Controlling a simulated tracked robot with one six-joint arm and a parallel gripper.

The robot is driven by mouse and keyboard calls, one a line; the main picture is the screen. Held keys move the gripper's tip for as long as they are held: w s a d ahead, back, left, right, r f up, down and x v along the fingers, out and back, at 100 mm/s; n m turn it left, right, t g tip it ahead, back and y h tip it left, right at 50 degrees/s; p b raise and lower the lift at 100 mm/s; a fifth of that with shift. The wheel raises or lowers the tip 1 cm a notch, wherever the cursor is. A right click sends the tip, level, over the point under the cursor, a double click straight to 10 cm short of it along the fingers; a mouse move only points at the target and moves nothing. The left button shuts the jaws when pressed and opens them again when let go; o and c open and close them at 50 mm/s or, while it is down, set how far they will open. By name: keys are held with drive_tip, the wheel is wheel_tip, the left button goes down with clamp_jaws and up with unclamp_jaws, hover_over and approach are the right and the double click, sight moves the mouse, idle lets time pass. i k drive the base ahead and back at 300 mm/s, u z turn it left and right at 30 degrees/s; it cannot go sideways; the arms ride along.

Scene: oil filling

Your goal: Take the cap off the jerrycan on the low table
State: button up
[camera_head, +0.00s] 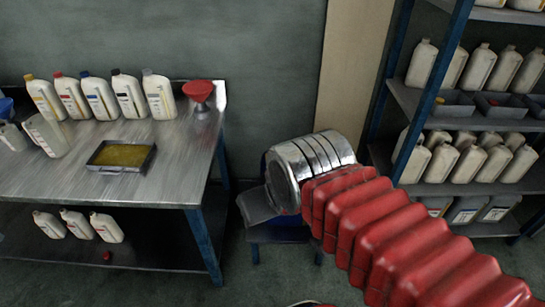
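My arm, with its silver wrist, reaches over a low blue-legged table (280,234) right of the workbench. The wrist covers most of what stands on this table. Only small dark blue patches show around the wrist, and I cannot tell whether they belong to the jerrycan. The jerrycan's cap is not visible. A grey plate-like part (257,206) at the wrist's lower left seems to be part of my gripper. Its fingertips cannot be made out, nor whether they are open, shut or touching anything.
A metal workbench (170,178) at left holds several capped bottles, a red funnel (198,92) and a tray of yellowish oil (122,156). Bottles and a small red object (107,256) lie on its lower shelf. A blue-framed rack (425,160) with bottles stands at right.

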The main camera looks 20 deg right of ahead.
sight(297, 220)
drive_tip(key=u, duration=0.05)
drive_tip(key=i, duration=1)
drive_tip(key=z, duration=0.05)
